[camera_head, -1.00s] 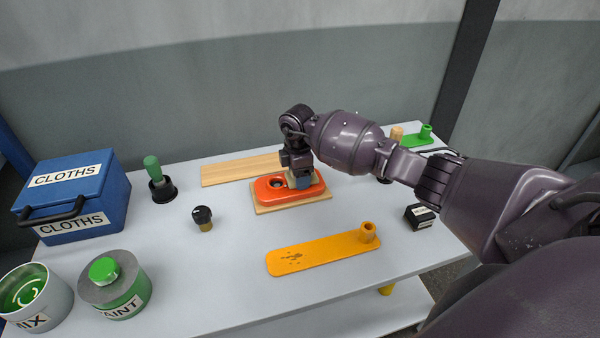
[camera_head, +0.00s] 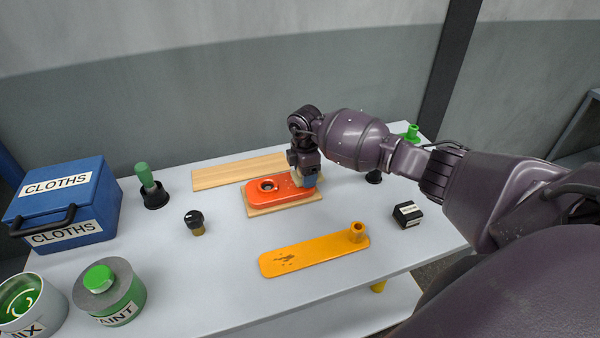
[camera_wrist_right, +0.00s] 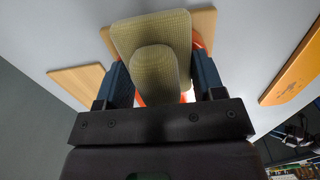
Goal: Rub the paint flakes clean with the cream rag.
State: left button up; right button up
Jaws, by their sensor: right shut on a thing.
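The cream rag (camera_wrist_right: 150,35) is a woven pad with a raised grip, seen in the right wrist view. My right gripper (camera_head: 308,181) is shut on that grip, and its blue fingers show on both sides (camera_wrist_right: 155,80). It is low over the right end of a red-orange plate (camera_head: 262,197) with a round hole. I cannot tell whether the rag touches the plate. Dark flakes (camera_head: 285,259) lie on the left part of a yellow-orange paddle (camera_head: 315,253), in front of and apart from the gripper. My left gripper is out of view.
The plate sits on a wooden board (camera_head: 257,212), with a longer plank (camera_head: 222,175) behind. A black block (camera_head: 407,214) is at right. A dark knob (camera_head: 194,219), green-handled tool (camera_head: 147,180), blue cloths box (camera_head: 75,190) and paint tin (camera_head: 112,295) stand left.

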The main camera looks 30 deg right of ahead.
jog(key=shift+r, duration=0.1)
notch_tip(320, 180, up, 6)
jog(key=p, duration=0.5)
dwell(0.4)
jog(key=shift+r+p, duration=0.85)
jog(key=shift+p, duration=0.2)
jog(key=shift+r, duration=0.55)
